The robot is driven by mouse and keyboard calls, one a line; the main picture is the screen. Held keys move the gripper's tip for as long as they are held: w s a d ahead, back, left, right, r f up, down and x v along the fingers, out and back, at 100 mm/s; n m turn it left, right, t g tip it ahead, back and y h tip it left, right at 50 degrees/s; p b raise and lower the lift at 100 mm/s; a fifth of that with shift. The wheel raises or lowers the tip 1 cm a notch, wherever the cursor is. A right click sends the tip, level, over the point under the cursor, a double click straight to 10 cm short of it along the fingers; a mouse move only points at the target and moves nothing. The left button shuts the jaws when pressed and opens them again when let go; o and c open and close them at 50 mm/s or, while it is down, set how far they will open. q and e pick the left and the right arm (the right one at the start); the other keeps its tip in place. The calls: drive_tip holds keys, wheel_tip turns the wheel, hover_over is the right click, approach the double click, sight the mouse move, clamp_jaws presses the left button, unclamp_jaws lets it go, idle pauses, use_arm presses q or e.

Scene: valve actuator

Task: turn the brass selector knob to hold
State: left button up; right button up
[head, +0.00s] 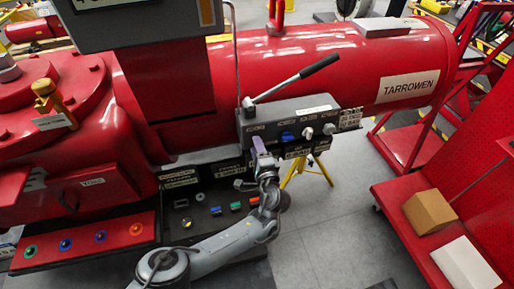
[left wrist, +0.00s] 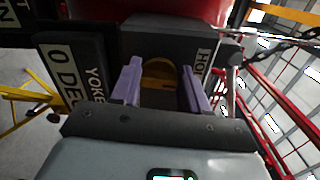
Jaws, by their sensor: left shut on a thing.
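My left gripper (head: 259,147) reaches up to the front of the dark grey control block (head: 285,120) on the red actuator. In the left wrist view its two purple fingers (left wrist: 160,88) stand on either side of the round brass selector knob (left wrist: 158,72), shut on it. The finger pads hide part of the knob's sides. A plate with the letters "HOL" (left wrist: 203,67) is partly visible to the right of the knob. In the head view the knob is hidden behind my gripper. My right gripper is not in view.
A lever with a black grip (head: 320,64) rises from the top of the block. A blue knob (head: 287,136) and pale knobs (head: 308,132) sit right of my gripper. A panel with coloured fittings (head: 205,208) lies below. A red cart (head: 440,225) with boxes stands at right.

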use_arm(q)
drive_tip(key=shift+n, duration=0.5)
drive_tip(key=o, duration=1.1)
drive_tip(key=shift+c, duration=0.2)
drive_tip(key=p+v, duration=0.5)
drive_tip(key=v, duration=0.6)
